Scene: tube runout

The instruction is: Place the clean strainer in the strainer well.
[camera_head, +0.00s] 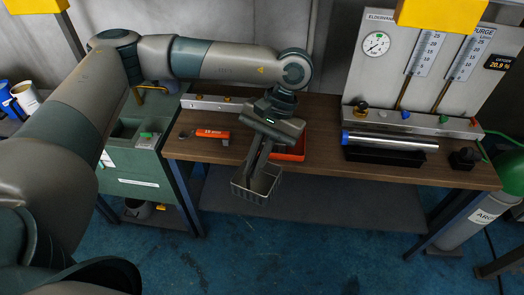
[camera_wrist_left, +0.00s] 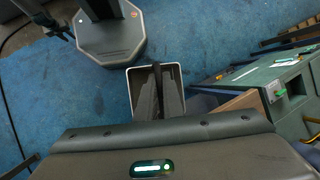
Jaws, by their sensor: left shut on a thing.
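My left gripper (camera_head: 259,172) is shut on the strainer (camera_head: 248,194), a small grey box-shaped basket. The strainer hangs in the air in front of the workbench's front edge, above the blue floor. In the left wrist view the light rim of the strainer (camera_wrist_left: 133,92) surrounds the dark fingers of the left gripper (camera_wrist_left: 157,92); the fingers hide part of its inside. A green cabinet (camera_head: 138,168) with a dark recess in its top stands left of the bench. I cannot tell whether that recess is the strainer well.
The wooden workbench (camera_head: 335,171) carries an orange tray (camera_head: 291,152), an orange-handled tool (camera_head: 213,134), a metal tube (camera_head: 390,141) over a black tray, and a gauge panel (camera_head: 370,75) behind. A grey cylinder (camera_head: 470,222) stands at right. Open floor lies in front.

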